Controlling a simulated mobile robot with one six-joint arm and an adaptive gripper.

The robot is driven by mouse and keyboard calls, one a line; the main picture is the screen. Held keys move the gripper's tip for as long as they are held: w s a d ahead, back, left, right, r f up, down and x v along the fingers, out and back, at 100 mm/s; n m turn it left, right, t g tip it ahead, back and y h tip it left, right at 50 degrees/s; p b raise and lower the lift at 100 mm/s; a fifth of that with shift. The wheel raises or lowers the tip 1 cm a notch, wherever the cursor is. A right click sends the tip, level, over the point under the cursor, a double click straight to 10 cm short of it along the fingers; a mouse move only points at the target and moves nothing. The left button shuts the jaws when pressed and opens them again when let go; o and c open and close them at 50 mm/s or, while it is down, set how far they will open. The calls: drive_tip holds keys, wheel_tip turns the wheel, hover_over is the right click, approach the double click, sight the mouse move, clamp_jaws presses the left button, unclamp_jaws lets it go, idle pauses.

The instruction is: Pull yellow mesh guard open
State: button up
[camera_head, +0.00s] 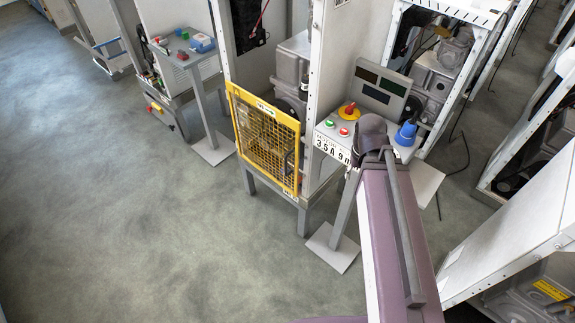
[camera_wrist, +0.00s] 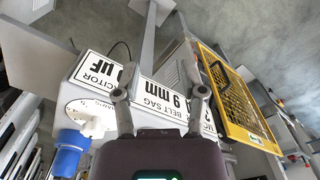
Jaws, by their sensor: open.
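White labelled panels show behind the fingers. In the head view my arm hides the gripper.
A control box (camera_head: 345,135) with red and green buttons and a yellow-based knob stands right of the guard. Open floor (camera_head: 130,210) lies left and in front of the guard.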

drive_tip(key=shift+s, duration=0.1)
drive_tip(key=w+a+f+m+t+h+b, duration=0.1)
drive_tip(key=w+a+f+m+h+b, duration=0.2)
drive_tip(key=f+b, duration=0.5)
drive_tip(key=w+a+f+t+h+b, duration=0.1)
drive_tip(key=w+a+f+h+b, duration=0.2)
drive_tip(key=w+f+b, duration=0.45)
drive_tip(key=w+a+f+m+t+h+b, duration=0.1)
drive_tip(key=w+a+f+m+h+b, duration=0.25)
drive_tip(key=b, duration=0.75)
drive_tip(key=w+a+f+m+t+h+b, duration=0.1)
drive_tip(key=a+f+t+b, duration=0.3)
drive_tip(key=a+b, duration=0.7)
drive_tip(key=w+a+f+m+t+h+b, duration=0.2)
drive_tip(key=a+f+b, duration=0.4)
drive_tip(key=a+b, duration=0.4)
drive_tip(key=a+t+h, duration=0.1)
drive_tip(key=a+t, duration=0.1)
drive_tip(key=shift+a+f+t+b, duration=0.25)
drive_tip(key=shift+a+t+b, duration=0.05)
drive_tip(key=shift+b, duration=0.1)
drive_tip(key=shift+w+m, duration=0.15)
drive_tip(key=shift+m, duration=0.1)
hover_over(286, 175)
drive_tip(key=shift+w, duration=0.3)
